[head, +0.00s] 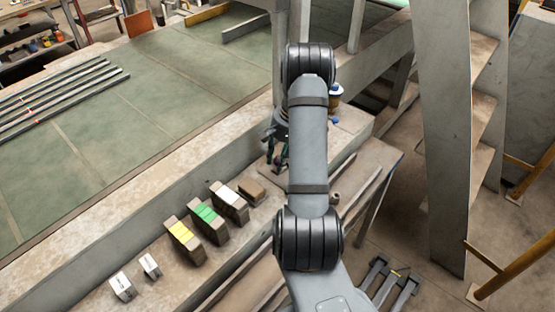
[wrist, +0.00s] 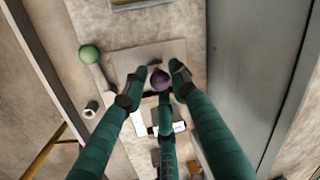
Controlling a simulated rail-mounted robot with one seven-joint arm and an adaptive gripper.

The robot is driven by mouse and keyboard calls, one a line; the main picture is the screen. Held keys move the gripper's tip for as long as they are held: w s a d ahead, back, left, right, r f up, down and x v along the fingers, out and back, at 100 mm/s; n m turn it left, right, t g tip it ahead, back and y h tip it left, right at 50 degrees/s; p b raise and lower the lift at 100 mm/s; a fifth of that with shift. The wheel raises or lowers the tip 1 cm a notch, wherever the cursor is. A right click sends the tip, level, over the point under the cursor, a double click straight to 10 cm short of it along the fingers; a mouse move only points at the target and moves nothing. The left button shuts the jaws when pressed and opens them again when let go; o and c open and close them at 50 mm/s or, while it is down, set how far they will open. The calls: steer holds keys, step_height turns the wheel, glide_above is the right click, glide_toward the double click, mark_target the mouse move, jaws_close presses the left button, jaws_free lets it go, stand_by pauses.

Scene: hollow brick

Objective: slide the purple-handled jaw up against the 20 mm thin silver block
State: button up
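A round purple knob (wrist: 161,81), which looks like the purple handle, sits over a pale plate (wrist: 122,62) in the wrist view. My gripper (wrist: 158,76) has dark green fingers spread around this knob, one at its left, one close at its right and one below. I cannot tell if any finger touches it. White or silvery pieces (wrist: 179,127) show just below the knob, partly behind the lower finger; I cannot tell which is the thin block. In the head view my gripper (head: 276,155) is low over the ledge, mostly hidden by my arm.
On the ledge (head: 80,283) are bricks with yellow (head: 181,233), green (head: 205,212) and white (head: 229,196) bands, a brown block (head: 251,190) and two small white blocks (head: 122,286).

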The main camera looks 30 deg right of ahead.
steer(key=shift+w+a+f, duration=0.1)
steer(key=shift+f, duration=0.45)
jaws_close()
stand_by(0.5)
